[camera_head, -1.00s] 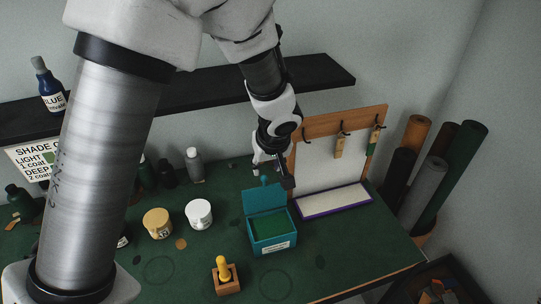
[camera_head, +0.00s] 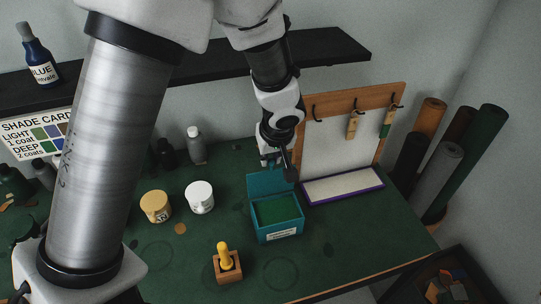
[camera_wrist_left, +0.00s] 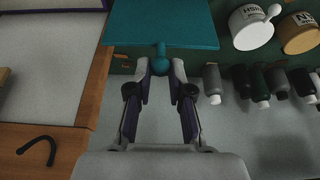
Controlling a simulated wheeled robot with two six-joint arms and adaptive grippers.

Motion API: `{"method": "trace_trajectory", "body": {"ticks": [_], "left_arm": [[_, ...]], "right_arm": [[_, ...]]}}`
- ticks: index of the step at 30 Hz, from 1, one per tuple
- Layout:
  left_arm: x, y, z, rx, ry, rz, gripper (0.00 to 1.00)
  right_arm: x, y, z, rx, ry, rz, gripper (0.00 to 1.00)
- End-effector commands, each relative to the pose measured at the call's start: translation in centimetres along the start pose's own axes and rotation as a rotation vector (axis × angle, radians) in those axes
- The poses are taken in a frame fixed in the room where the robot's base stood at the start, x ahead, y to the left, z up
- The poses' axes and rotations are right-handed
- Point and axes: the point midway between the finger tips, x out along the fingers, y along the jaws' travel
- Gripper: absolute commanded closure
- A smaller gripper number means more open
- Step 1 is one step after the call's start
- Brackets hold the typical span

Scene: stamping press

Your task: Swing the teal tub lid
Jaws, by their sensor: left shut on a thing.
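The teal tub (camera_head: 278,236) stands on the green bench top, with a green pad inside it and a label on its front. Its teal lid (camera_head: 262,184) is open and stands up at the tub's back edge. My left gripper (camera_head: 279,168) is at the lid's upper edge. In the left wrist view, the round teal knob (camera_wrist_left: 160,66) of the lid (camera_wrist_left: 160,26) sits between the left fingertips (camera_wrist_left: 160,72), which are shut on it. The head view hides the knob behind the fingers. My right gripper is not in view.
A wooden-handled stamp (camera_head: 227,264) stands in front of the tub. A white pot (camera_head: 200,197) and a yellow pot (camera_head: 156,207) are to the left. A purple-edged tray (camera_head: 343,186) and hook board (camera_head: 358,109) are to the right. A dark shelf (camera_head: 215,80) hangs behind.

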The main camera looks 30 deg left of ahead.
Motion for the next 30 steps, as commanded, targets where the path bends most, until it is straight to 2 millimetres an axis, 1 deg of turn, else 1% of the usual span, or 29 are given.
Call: {"method": "trace_trajectory", "body": {"ticks": [5,10,13,22,28,30], "left_arm": [[-0.2,-0.2,1.7,0.003,-0.001,-0.006,1.00],[-0.6,-0.1,3.0,0.002,-0.002,-0.005,1.00],[-0.7,-0.1,3.4,0.002,-0.002,-0.003,1.00],[-0.7,-0.1,3.5,0.001,-0.002,-0.004,1.00],[-0.7,-0.2,5.1,0.003,-0.002,-0.006,1.00],[-0.9,-0.2,5.7,0.004,-0.003,-0.007,1.00]], "right_arm": [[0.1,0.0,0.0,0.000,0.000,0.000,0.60],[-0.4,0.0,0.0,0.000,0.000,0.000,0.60],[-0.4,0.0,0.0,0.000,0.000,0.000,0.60],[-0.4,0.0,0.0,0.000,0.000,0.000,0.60],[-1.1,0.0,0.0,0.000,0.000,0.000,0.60],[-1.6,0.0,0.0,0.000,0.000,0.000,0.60]]}}
